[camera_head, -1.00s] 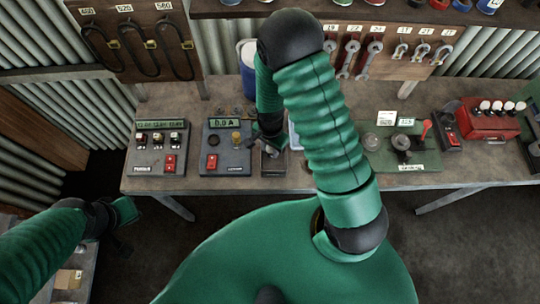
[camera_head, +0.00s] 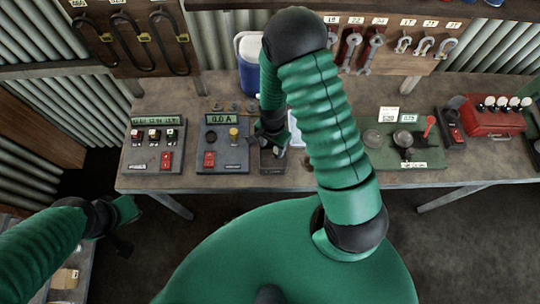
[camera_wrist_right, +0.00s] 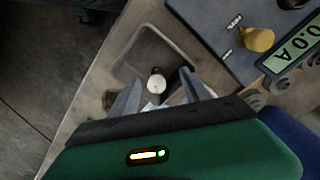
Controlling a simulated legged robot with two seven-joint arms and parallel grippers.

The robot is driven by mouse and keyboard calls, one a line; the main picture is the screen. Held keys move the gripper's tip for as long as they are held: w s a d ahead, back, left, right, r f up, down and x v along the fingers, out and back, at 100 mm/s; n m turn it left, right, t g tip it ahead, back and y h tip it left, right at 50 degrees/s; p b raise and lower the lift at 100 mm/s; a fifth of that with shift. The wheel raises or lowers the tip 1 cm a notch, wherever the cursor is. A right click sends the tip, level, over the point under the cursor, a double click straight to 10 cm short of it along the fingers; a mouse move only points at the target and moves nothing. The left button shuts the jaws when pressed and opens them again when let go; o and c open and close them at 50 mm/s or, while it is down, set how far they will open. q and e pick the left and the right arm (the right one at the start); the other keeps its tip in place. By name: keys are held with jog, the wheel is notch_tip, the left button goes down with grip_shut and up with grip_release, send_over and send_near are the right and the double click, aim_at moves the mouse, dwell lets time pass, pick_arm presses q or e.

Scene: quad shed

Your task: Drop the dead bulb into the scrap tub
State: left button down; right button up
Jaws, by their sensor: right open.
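The scrap tub (camera_head: 272,168) is a small dark open box near the bench's front edge, under my right gripper (camera_head: 271,146). In the right wrist view, my right gripper (camera_wrist_right: 160,95) is open, its two grey fingers spread above the tub (camera_wrist_right: 122,66). The bulb (camera_wrist_right: 157,80), a small dark piece with a whitish round end, shows between the fingers, apart from both and within the tub's outline. I cannot tell whether it rests on the tub's floor. My left gripper (camera_head: 124,222) hangs at the left, off the bench; its jaws are not clear.
A grey meter box (camera_head: 222,145) reading 0.0 A stands just left of the tub, with another panel (camera_head: 152,148) beyond. A blue cooler (camera_head: 249,75) stands behind. A green board (camera_head: 400,155) and red box (camera_head: 490,118) are at right. My right arm hides part of the bench.

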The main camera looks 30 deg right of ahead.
jog(key=shift+w+d+r, duration=0.1)
jog(key=shift+d+r, duration=0.1)
jog(key=shift+d, duration=0.15)
jog(key=r, duration=0.2)
jog(key=d+r+b, duration=0.1)
jog(key=r, duration=0.2)
jog(key=shift+w, duration=0.15)
jog(key=shift+a+r, duration=0.65)
jog(key=shift+r, duration=5)
pick_arm(q)
jog(key=s+d+b+x, duration=0.1)
jog(key=s+b+x, duration=0.2)
jog(key=b+x, duration=1.1)
jog(key=shift+f, duration=0.65)
pick_arm(e)
jog(key=s+a+f+n+t, duration=0.1)
jog(key=s+a+f+n, duration=0.1)
jog(key=f+n, duration=0.4)
jog(key=s+a+f+n+t, duration=0.1)
jog(key=s+a+f+n, duration=0.1)
jog(key=f+n, duration=0.4)
jog(key=shift+s+a+n+t, duration=0.25)
jog(key=shift+s+n, duration=0.2)
jog(key=shift+n, duration=0.45)
